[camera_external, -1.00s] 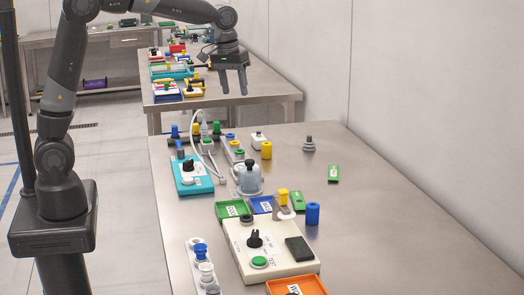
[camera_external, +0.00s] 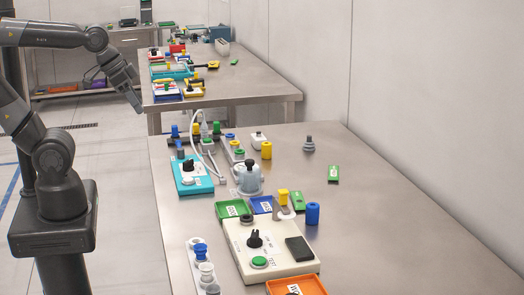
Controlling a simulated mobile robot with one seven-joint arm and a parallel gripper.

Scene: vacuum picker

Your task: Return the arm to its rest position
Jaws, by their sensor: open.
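My arm reaches from its base on the left, its upper part running along the top left of the external view. My gripper (camera_external: 133,98) hangs over the floor to the left of the near table, pointing down and slightly right, in front of the far table's left edge in the picture. It is open, with nothing seen between its fingers. The fingers appear close together from this angle.
The near steel table (camera_external: 420,240) holds a beige test box (camera_external: 275,240), a teal box (camera_external: 190,178), a grey round vessel (camera_external: 249,180) and an orange tray (camera_external: 297,286). The far table (camera_external: 255,85) bears several coloured boxes. The near table's right side is mostly clear.

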